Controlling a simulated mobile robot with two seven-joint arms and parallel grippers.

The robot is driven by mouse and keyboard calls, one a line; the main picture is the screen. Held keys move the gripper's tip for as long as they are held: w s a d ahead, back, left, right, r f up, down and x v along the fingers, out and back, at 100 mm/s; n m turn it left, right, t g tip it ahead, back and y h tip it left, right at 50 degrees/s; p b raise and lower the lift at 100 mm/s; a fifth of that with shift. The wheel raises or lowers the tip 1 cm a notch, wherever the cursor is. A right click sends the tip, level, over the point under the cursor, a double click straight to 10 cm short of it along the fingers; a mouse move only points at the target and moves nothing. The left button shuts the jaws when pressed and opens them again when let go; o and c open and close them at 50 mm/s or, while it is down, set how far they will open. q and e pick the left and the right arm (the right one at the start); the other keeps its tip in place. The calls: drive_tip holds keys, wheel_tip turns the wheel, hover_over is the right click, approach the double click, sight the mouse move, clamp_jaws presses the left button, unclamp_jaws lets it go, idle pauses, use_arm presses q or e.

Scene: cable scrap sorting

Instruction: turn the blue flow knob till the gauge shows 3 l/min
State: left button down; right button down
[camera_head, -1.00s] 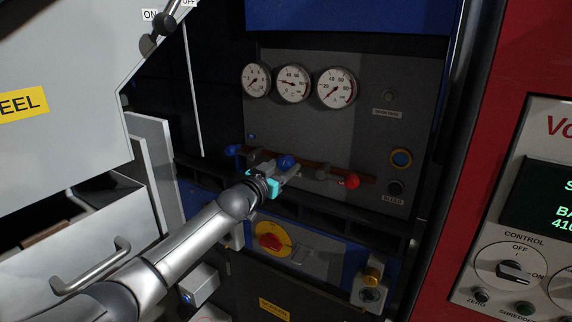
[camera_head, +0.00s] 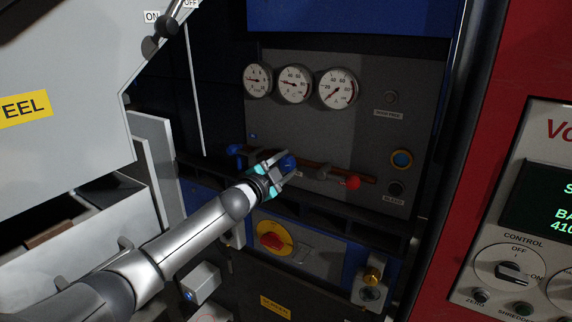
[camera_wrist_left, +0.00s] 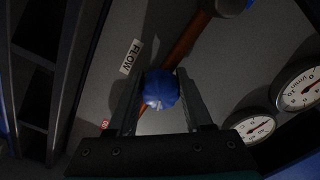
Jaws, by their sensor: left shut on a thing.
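The blue flow knob (camera_head: 289,162) sits on the brown pipe of the grey panel. My left gripper (camera_head: 281,169) is shut on it. In the left wrist view, the knob (camera_wrist_left: 161,89) lies between the two fingers, beside a FLOW label (camera_wrist_left: 131,57). The leftmost gauge (camera_head: 257,80) has its needle pointing roughly left; its numbers are too small to read surely. A gauge marked l/min (camera_wrist_left: 299,89) shows at the right edge of the wrist view, partly cut off. My right gripper is in neither current view.
A middle gauge (camera_head: 294,85) and a right gauge (camera_head: 338,88) share the panel. A dark ledge (camera_head: 325,220) runs below, above a red rotary switch (camera_head: 271,239).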

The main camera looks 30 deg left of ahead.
sight(283, 166)
use_arm(q)
drive_tip(key=shift+m, duration=0.4)
drive_tip(key=shift+c, duration=1.5)
unclamp_jaws()
drive_tip(key=shift+s, duration=0.1)
drive_tip(key=shift+s, duration=0.4)
drive_tip(key=s+p, duration=0.2)
drive_tip(key=s, duration=1.2)
drive_tip(key=shift+s+a, duration=0.15)
drive_tip(key=shift+a, duration=0.1)
